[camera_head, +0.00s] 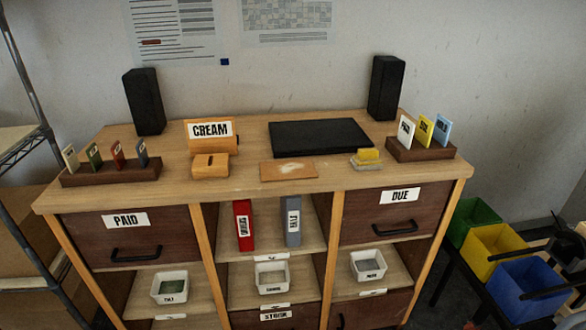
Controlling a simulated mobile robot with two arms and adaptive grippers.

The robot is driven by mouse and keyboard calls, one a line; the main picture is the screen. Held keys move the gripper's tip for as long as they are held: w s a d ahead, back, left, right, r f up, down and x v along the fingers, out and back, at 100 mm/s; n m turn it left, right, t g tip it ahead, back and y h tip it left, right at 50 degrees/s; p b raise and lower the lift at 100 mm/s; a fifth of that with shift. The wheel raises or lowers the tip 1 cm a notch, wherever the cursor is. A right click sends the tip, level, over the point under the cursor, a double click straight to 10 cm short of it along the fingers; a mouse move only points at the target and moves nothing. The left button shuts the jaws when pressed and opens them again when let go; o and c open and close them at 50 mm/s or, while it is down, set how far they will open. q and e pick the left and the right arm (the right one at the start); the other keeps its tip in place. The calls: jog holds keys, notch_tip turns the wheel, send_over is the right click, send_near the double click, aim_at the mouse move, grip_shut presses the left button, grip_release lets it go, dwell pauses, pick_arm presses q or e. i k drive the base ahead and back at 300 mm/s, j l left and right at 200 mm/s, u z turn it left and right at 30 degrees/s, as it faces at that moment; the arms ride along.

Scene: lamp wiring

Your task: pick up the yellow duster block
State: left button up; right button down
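The yellow duster block (368,155) sits on top of the wooden cabinet, right of centre.
A black flat panel (318,136) lies behind and left of the block, and a wooden board (289,170) lies to its left. A card holder (421,150) and a black speaker (385,88) stand close by. The cabinet's front edge (400,187) is near. Coloured bins (494,245) stand at right.

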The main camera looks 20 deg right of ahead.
aim_at(368, 159)
jog(key=z, duration=1)
